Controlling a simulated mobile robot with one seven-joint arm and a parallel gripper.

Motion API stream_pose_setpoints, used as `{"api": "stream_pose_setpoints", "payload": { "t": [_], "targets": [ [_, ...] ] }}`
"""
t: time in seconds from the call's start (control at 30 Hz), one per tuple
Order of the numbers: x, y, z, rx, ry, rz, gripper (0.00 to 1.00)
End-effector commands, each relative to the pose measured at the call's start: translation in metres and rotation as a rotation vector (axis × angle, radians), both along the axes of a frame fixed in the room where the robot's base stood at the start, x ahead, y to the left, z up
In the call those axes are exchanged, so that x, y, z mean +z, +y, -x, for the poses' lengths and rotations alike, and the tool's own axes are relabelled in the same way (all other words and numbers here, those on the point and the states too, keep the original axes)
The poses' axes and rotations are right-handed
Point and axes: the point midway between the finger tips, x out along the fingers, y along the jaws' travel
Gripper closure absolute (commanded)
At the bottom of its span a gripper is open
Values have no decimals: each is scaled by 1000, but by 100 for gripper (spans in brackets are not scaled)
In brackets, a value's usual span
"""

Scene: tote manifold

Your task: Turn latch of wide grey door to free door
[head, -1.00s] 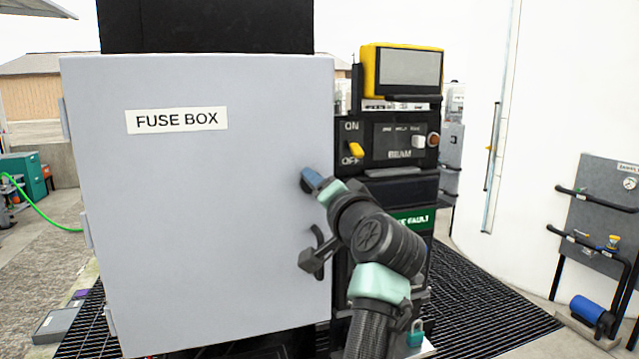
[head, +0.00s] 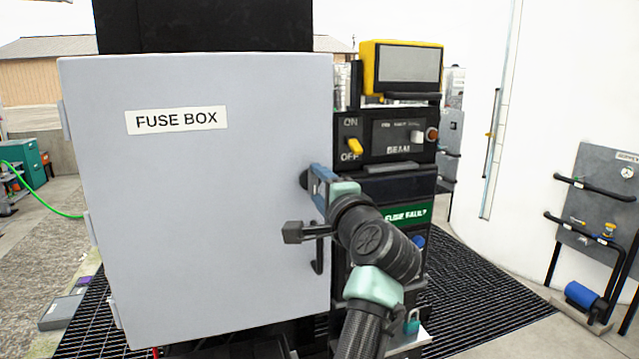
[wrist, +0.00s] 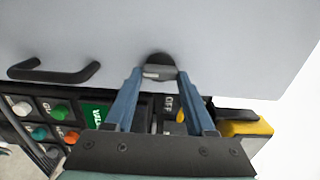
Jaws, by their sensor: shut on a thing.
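The wide grey door (head: 200,240), labelled FUSE BOX, looks closed across the front of its cabinet. Its latch (wrist: 158,68) is a dark round knob with a grey bar, near the door's right edge. In the wrist view the blue fingers of my gripper (wrist: 157,74) are on either side of the bar and shut on it. In the head view my gripper (head: 316,176) reaches the latch from the right and mostly hides it. A black door handle (head: 318,258) is below the latch; it also shows at the left in the wrist view (wrist: 60,74).
Right of the door stands a control panel (head: 385,140) with a yellow ON/OFF switch (head: 355,147) and a yellow-framed screen (head: 407,68). Dark grating (head: 470,290) covers the floor at right.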

Motion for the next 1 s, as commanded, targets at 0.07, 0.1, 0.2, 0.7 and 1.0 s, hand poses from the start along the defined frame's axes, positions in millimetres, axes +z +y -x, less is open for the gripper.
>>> {"api": "stream_pose_setpoints", "payload": {
  "t": [0.07,0.1,0.2,0.7,1.0],
  "targets": [
    [0,0,0,1,3,-10,100],
    [0,0,0,1,4,-13,100],
    [0,0,0,0,6,-18,100],
    [0,0,0,0,5,-16,15],
    [-1,-1,1,0,5,-14,15]
  ]
}}
